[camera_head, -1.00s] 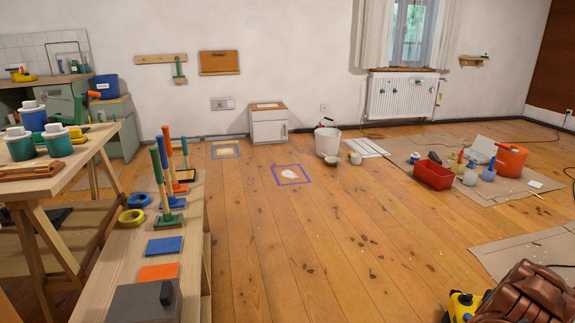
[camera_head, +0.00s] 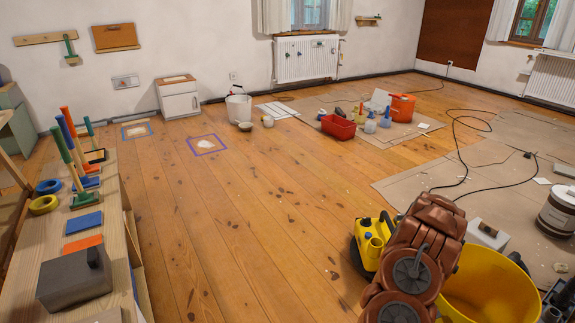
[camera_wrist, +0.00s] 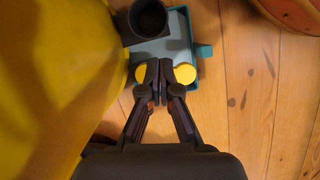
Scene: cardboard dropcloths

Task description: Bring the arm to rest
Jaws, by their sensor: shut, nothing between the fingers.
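My gripper (camera_wrist: 164,72) shows in the wrist view with its two dark fingers together, shut and empty. It points over a teal tray-like thing (camera_wrist: 180,47) with yellow round parts beside the fingertips, and the fingers partly hide it. A dark cup-shaped part (camera_wrist: 150,20) sits at the tray's upper left.
A large yellow surface (camera_wrist: 50,80) lies close left of my gripper. A low bench (camera_head: 120,240) stands left. The middle floor is clear.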

